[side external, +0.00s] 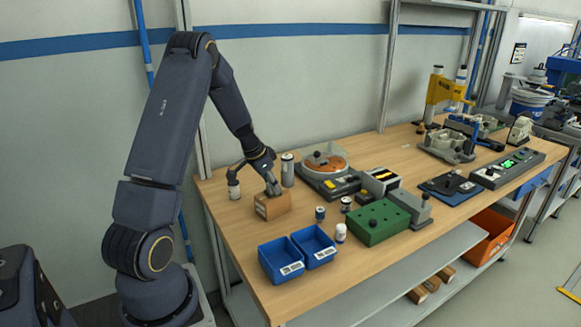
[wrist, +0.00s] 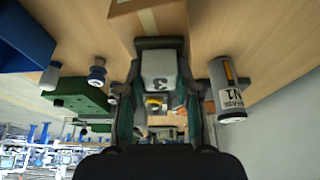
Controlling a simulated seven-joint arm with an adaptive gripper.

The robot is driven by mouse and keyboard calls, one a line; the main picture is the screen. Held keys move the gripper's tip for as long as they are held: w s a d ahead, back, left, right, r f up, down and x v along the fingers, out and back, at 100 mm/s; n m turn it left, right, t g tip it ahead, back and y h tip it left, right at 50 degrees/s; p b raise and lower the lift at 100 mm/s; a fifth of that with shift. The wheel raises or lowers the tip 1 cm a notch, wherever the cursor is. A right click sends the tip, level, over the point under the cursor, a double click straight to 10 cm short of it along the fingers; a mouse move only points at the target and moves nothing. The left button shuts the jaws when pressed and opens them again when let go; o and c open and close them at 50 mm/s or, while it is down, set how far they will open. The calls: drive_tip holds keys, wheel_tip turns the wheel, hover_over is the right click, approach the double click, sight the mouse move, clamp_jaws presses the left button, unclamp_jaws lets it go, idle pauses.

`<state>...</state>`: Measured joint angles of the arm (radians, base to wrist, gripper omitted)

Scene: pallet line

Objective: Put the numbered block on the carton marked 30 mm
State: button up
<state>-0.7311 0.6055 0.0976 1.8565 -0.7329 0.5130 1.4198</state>
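The numbered block (wrist: 160,68) is pale with a dark 3 on its face. It sits between the fingers of my gripper (wrist: 160,85), which look closed against its two sides. In the side external view my gripper (side external: 272,187) points down directly over a brown carton (side external: 273,206), and its fingers mostly hide the block there. The carton also shows at the top of the wrist view (wrist: 150,18), with a tape strip. Its label is too small to read. I cannot tell whether the block touches the carton's top.
A grey cylinder (side external: 287,170) stands close behind the carton; its V1 label shows in the wrist view (wrist: 228,95). A white-and-dark bottle (side external: 233,188) stands left. Blue bins (side external: 281,262), small bottles (side external: 340,233) and a green box (side external: 377,224) are in front and right.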

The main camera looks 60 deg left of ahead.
drive_tip(key=o, duration=0.5)
drive_tip(key=shift+c, duration=0.2)
drive_tip(key=v, duration=1.1)
drive_tip(key=d+r, duration=0.4)
drive_tip(key=d, duration=0.4)
drive_tip(key=d+r, duration=0.5)
drive_tip(key=d, duration=0.3)
drive_tip(key=s+d+r+t, duration=0.1)
drive_tip(key=s+d, duration=1.1)
drive_tip(key=d, duration=0.2)
drive_tip(key=shift+s, duration=0.35)
